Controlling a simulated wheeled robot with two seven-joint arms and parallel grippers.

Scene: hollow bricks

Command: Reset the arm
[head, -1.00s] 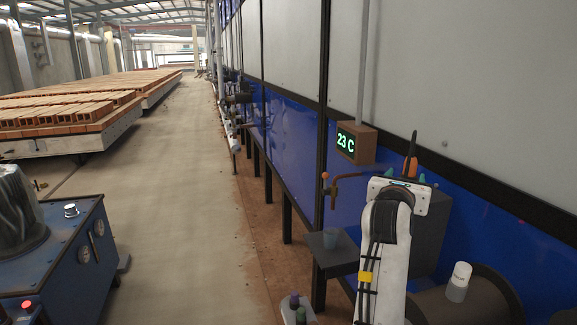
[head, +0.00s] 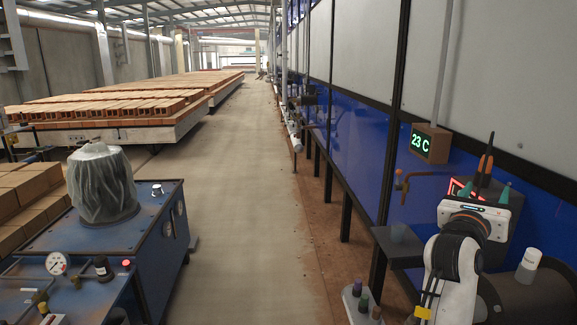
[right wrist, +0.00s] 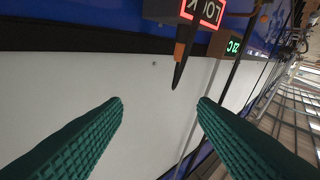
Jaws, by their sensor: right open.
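My right gripper (head: 483,189) is at the right of the head view, with its teal fingers pointing up and apart. In the right wrist view my right gripper (right wrist: 160,102) is open, with nothing between the two ribbed fingers. Beyond them is a pale wall panel. An orange-and-black pointed probe (head: 486,163) shows behind the fingers in the head view. The probe also shows in the right wrist view (right wrist: 183,50), beyond the fingertips and apart from them. My left gripper is in neither view.
A red-lit display (right wrist: 203,11) and a box reading 23 C (head: 430,142) are by the blue-and-grey wall. A small shelf (head: 398,243) and a white cup (head: 529,262) are near my right arm. A blue machine (head: 130,235) stands left; the aisle (head: 235,200) is clear.

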